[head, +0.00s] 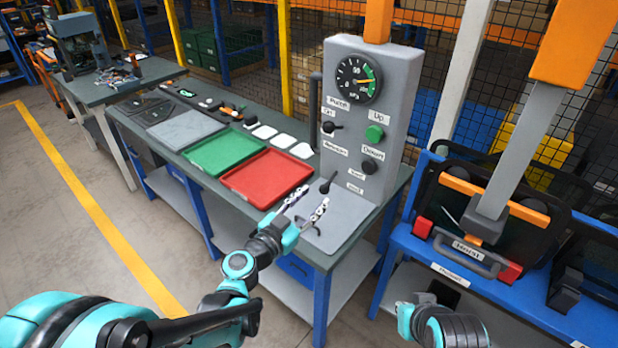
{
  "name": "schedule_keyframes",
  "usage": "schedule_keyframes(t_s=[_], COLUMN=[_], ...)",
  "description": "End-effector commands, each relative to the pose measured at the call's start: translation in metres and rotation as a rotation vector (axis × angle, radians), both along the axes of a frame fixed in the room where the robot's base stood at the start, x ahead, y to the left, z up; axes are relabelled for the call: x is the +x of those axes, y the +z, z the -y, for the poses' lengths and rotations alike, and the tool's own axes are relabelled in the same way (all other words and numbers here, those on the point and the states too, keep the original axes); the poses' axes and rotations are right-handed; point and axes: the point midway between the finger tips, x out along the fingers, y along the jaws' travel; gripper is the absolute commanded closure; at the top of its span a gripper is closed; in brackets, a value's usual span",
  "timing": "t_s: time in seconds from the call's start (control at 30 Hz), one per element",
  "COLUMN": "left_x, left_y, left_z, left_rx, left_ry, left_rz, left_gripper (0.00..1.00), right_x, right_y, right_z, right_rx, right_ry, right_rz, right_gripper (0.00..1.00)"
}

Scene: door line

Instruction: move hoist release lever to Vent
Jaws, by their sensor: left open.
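A grey control box (352,130) stands upright on the bench. Low on its face is a small dark lever (326,186) with a round knob, beside two small white labels whose text is too small to read surely. A second dark lever (331,127) sits higher, at the left of the face. My left gripper (315,197) is open and empty, its fingers pointing up toward the lower lever. It appears close in front of that lever, but I cannot tell whether they touch. Part of my right arm shows at the bottom right; its gripper fingers do not show.
The box also has a pressure gauge (358,80), a green button (374,133), a black button (369,167) and a vertical handle (315,105). Red (267,177) and green (223,152) trays lie left on the bench. A blue stand (470,258) is at right.

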Motion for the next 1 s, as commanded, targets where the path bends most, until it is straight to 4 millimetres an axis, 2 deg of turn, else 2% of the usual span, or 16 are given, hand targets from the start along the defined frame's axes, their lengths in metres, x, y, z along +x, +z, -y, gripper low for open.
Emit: schedule_keyframes(t_s=[0.5,0.87,1.0], left_x=[0.060,0.065,0.065], left_y=[-0.001,0.000,0.000], left_z=[0.037,0.040,0.040], left_rx=[0.000,0.001,0.001], left_ry=[-0.001,0.000,0.000], left_rz=[0.004,0.003,0.003], left_gripper=[0.58,0.58,0.95], right_x=[0.000,0.000,0.000], right_y=[-0.010,-0.010,-0.010], right_z=[0.000,0.000,0.000], right_rx=[0.000,0.000,0.000], right_ry=[0.000,0.000,0.000], right_rz=[0.000,0.000,0.000], right_gripper=[1.00,1.00,1.00])
